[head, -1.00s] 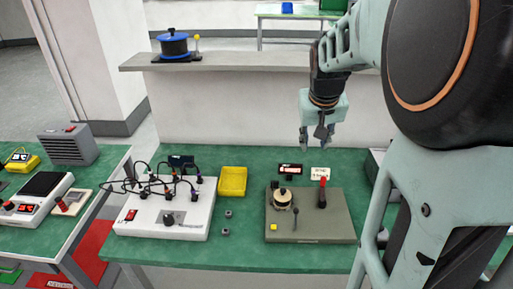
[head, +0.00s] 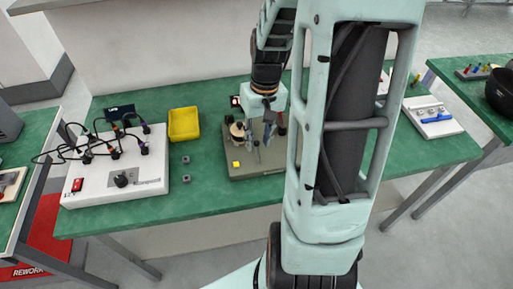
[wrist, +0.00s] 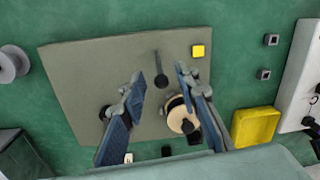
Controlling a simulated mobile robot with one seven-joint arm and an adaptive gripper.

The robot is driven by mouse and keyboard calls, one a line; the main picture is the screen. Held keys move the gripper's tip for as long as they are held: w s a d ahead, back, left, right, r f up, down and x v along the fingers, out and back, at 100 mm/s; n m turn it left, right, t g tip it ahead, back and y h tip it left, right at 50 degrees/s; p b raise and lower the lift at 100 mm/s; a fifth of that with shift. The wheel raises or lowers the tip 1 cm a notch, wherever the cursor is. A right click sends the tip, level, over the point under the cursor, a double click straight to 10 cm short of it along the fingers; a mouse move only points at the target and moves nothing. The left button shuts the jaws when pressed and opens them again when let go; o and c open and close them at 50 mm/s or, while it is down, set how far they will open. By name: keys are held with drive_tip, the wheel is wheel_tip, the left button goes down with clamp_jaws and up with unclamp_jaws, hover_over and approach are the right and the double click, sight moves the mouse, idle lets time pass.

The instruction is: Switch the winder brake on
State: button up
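My gripper (head: 268,134) is above the plate, pointing down. In the wrist view, its two fingers (wrist: 160,82) are spread apart with nothing between them. The lever (wrist: 158,64) shows just beyond the gap, the yellow button (wrist: 198,51) to its right, and the spool (wrist: 180,120) is partly covered by the right finger. Which control is the brake I cannot tell.
A yellow bin (head: 184,124) and two small grey blocks (head: 186,168) stand left of the winder. A white box with black cables (head: 118,180) is farther left. In the wrist view, a grey reel (wrist: 12,63) lies beside the plate. Bare green bench lies in front.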

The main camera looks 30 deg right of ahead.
sight(258, 143)
drive_tip(key=shift+a+f, duration=0.15)
drive_tip(key=shift+f, duration=1.95)
drive_tip(key=shift+c, duration=0.4)
drive_tip(key=shift+w, duration=0.1)
clamp_jaws()
